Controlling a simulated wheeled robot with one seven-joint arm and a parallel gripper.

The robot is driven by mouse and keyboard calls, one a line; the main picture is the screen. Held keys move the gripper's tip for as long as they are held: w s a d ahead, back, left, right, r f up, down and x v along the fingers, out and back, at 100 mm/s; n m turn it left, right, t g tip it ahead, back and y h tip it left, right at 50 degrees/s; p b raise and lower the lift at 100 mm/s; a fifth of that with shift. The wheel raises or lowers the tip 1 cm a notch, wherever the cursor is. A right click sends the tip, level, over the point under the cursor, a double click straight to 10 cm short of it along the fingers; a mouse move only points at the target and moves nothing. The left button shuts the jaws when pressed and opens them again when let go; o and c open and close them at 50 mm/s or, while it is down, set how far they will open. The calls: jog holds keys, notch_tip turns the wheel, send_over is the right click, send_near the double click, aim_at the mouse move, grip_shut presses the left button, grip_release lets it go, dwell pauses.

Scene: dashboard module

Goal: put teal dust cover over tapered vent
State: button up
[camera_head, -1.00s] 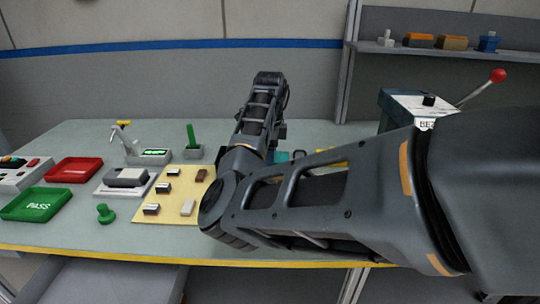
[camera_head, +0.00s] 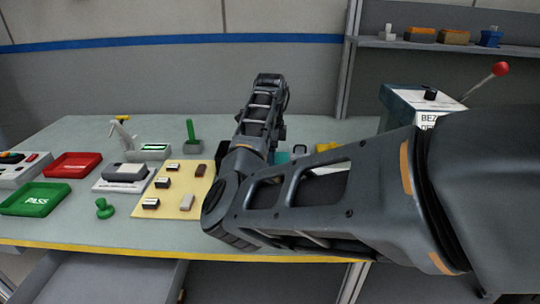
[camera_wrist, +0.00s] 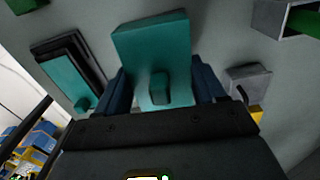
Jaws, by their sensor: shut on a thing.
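My gripper (camera_wrist: 160,84) has dark blue fingers and is shut on the teal dust cover (camera_wrist: 152,43) in the wrist view. The cover is blocky, with a small teal knob towards my wrist. A second teal piece (camera_wrist: 66,80) with a small knob lies in a dark frame at the left. In the head view my arm hides the gripper and most of the work spot; a bit of teal (camera_head: 282,158) shows behind it. I cannot make out the tapered vent for certain in either view.
In the wrist view a grey block (camera_wrist: 248,78) stands right of my gripper, with a grey holder (camera_wrist: 284,18) at top right. In the head view a lever box (camera_head: 412,101) stands at the right. A yellow mat (camera_head: 176,194) with several small parts lies left of my arm.

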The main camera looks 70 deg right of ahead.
jog(key=o, duration=1.1)
notch_tip(320, 180, up, 8)
jog(key=shift+f+b, duration=0.15)
jog(key=shift+b, duration=0.15)
